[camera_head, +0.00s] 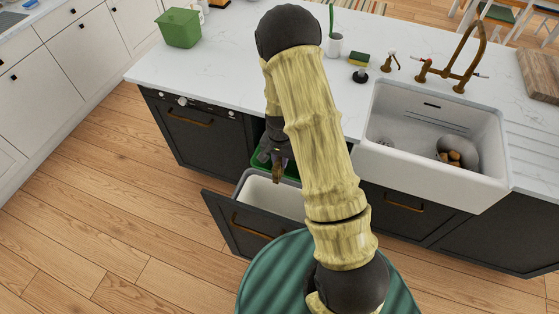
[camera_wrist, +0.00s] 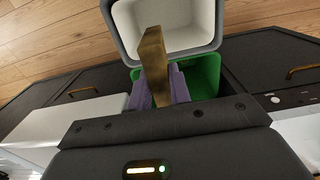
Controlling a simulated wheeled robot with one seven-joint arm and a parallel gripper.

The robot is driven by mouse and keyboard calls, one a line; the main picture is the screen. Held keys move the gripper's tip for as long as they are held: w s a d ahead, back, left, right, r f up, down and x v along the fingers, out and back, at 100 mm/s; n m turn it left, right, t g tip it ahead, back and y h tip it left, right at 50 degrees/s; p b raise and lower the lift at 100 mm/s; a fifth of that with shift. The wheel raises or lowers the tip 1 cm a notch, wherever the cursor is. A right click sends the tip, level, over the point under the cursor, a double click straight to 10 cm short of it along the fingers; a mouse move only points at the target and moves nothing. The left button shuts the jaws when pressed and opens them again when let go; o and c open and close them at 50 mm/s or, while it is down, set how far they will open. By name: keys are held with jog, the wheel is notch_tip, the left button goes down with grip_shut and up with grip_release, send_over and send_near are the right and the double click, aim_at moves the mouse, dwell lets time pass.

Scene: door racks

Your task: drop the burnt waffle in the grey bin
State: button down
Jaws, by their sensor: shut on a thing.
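My gripper (camera_wrist: 158,90) is shut on the burnt waffle (camera_wrist: 153,65), a flat brown piece seen nearly edge-on. In the head view my gripper (camera_head: 275,158) points down with the waffle (camera_head: 279,172) at its tips, above a pulled-out drawer. The grey bin (camera_wrist: 124,38) has a pale inside and is open at the top. In the head view the grey bin (camera_head: 250,188) sits at the drawer's front. In the wrist view the waffle's far end overlaps the grey bin's near rim. My arm hides part of the drawer in the head view.
A green bin (camera_wrist: 207,78) sits behind the grey bin, nearest the cabinet. The drawer front (camera_head: 240,228) stands out over the wooden floor. The counter (camera_head: 215,70) above carries a green container (camera_head: 180,28). A sink (camera_head: 400,128) is at right.

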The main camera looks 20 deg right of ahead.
jog(key=shift+f+b, duration=2.15)
jog(key=shift+f, duration=0.85)
jog(key=c, duration=1.2)
grip_release()
jog(key=shift+r, duration=0.15)
notch_tip(320, 180, up, 17)
jog(key=b, duration=0.2)
jog(key=shift+b, duration=0.4)
jog(key=shift+w+r, duration=0.1)
